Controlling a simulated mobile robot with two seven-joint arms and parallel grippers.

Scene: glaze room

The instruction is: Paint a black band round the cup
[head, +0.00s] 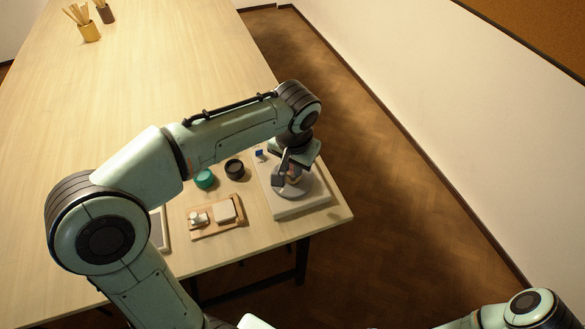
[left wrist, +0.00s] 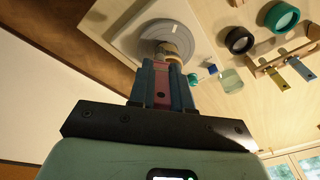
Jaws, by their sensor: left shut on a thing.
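My left gripper (head: 287,176) is over the round grey turntable (head: 296,187) at the table's near right corner. In the left wrist view the gripper (left wrist: 162,72) is shut on a reddish tool (left wrist: 162,88), with its fingers on either side. A pale, tan cup-like piece (left wrist: 170,48) shows beyond the fingertips, on the turntable (left wrist: 150,32). The fingers partly hide it, so I cannot tell whether the tool touches it. No black band is discernible. A black pot (head: 234,169) and a green pot (head: 204,179) stand left of the turntable. My right gripper is out of view.
The turntable is on a pale slab (head: 303,206). A small blue item (head: 261,155) is by it. A wooden tray (head: 232,230) holds pale pieces. A wooden rack (left wrist: 258,73) bears yellow and blue tools. Pots of sticks (head: 89,32) stand far back; the table's middle is clear.

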